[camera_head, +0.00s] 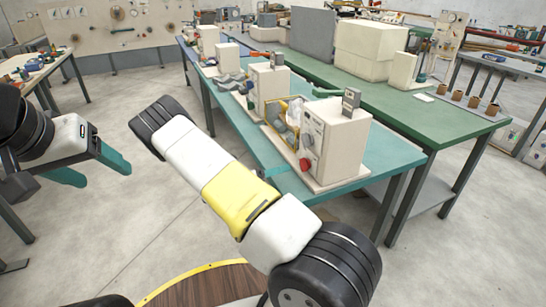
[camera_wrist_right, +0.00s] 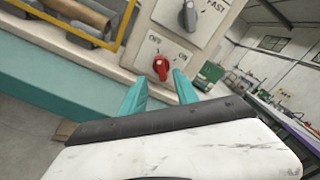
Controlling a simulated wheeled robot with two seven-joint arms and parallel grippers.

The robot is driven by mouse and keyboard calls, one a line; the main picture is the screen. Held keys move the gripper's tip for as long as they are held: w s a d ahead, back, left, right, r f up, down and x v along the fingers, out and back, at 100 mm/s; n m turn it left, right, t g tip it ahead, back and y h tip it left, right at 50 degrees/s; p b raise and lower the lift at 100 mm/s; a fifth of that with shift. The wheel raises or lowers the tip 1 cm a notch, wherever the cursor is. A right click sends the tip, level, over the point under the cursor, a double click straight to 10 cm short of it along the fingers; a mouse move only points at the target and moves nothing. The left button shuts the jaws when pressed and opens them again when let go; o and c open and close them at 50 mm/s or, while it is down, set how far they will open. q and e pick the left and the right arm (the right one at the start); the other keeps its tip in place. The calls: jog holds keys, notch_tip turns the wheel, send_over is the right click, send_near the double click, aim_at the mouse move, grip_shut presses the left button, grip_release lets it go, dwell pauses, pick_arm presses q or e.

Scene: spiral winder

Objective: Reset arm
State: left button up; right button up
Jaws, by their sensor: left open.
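The spiral winder (camera_head: 335,135) is a beige box with dials on the teal table, right of centre in the head view. Its red knob (camera_head: 305,164) is low on the front. In the right wrist view the red knob (camera_wrist_right: 161,67) sits between OFF and ON labels, with a dark dial (camera_wrist_right: 188,16) above it. My right gripper (camera_wrist_right: 160,80) has its two teal fingers apart, with the knob showing between and beyond the tips; contact cannot be told. My left gripper (camera_head: 97,172) is open and empty over the floor at left.
The teal table (camera_head: 352,188) holds more beige machines (camera_head: 270,85) in a row behind. A green table (camera_head: 440,125) with beige boxes stands beyond it at right. A wooden round surface with a yellow edge (camera_head: 205,287) is at the bottom.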

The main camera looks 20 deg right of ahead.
jog(key=shift+a, duration=0.2)
dwell(0.3)
jog(key=shift+s+d+r+m+g, duration=0.1)
jog(key=shift+s+r+m+g, duration=0.2)
jog(key=shift+m, duration=0.1)
jog(key=s+a+r+m+t+y, duration=0.1)
jog(key=s+a+r+m+y, duration=0.3)
jog(key=s+r+m+y, duration=0.2)
jog(key=s+a+r+m+t+y, duration=0.2)
jog(key=s+a+r+m+y, duration=0.3)
jog(key=s+r+m, duration=0.5)
jog(key=s+a+r+m+t+y, duration=0.2)
jog(key=s+a+r+m+y, duration=0.3)
jog(key=s+r+m+y, duration=0.4)
notch_tip(320, 180, up, 4)
jog(key=shift+r+m, duration=0.1)
jog(key=shift+m, duration=0.3)
